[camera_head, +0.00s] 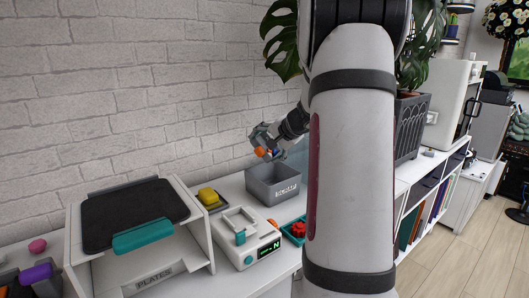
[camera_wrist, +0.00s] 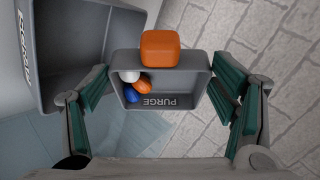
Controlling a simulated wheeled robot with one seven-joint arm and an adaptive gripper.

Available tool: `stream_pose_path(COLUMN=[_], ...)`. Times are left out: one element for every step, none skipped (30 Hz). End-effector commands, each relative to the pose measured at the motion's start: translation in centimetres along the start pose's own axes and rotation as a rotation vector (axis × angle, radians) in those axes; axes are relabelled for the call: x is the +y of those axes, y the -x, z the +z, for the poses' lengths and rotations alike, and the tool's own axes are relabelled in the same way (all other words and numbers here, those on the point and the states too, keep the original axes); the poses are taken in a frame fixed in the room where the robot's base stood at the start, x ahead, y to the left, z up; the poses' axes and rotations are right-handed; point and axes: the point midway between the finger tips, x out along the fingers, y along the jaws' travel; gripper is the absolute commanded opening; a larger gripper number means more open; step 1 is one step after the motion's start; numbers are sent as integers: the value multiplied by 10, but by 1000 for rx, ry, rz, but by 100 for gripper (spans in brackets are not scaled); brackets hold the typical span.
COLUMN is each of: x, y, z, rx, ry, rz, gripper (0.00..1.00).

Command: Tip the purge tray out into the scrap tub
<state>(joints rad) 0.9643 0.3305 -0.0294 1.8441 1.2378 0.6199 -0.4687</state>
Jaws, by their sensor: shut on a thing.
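The purge tray (camera_wrist: 190,88) is a small grey box with PURGE lettering. In the wrist view it sits between the two green-padded fingers of my gripper (camera_wrist: 160,88), which is shut on it. White, orange and blue scraps (camera_wrist: 131,94) lie inside at its left end. An orange block (camera_wrist: 161,48) is at its far rim. The grey scrap tub (camera_head: 273,188) stands on the bench in the head view; its wall (camera_wrist: 70,100) shows at left in the wrist view, beside the tray. In the head view my gripper (camera_head: 264,148) is above the tub's back left rim. The tray's exact tilt is unclear.
A white device (camera_head: 245,240) with a green display stands front left of the tub, with a yellow block (camera_head: 208,196) behind it. A brick wall (camera_head: 130,90) is close behind. A dark planter (camera_head: 411,125) stands right.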

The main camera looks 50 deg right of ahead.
Motion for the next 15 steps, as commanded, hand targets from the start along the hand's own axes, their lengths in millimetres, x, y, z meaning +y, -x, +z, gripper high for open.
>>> stream_pose_path(x=[2,3,3,4,4,4,4,4,5,5,5,5,6,6,6], y=[-2,-2,-2,-2,-2,-2,-2,-1,-1,-1,0,0,0,0,0], z=[0,0,0,0,0,0,0,0,-1,-1,-1,-1,0,-1,-1], rx=[2,1,1,1,1,1,0,0,1,2,2,2,2,2,2], ry=[-5,-8,-11,-14,-17,-21,-23,-25,-29,-31,-33,-35,-37,-40,-45], rz=[-9,-15,-23,-29,-35,-44,-50,-56,-65,-71,-77,-86,-93,-99,-108], gripper=[51,51,51,51,51,51,51,51,51,51,51,51,51,51,51])
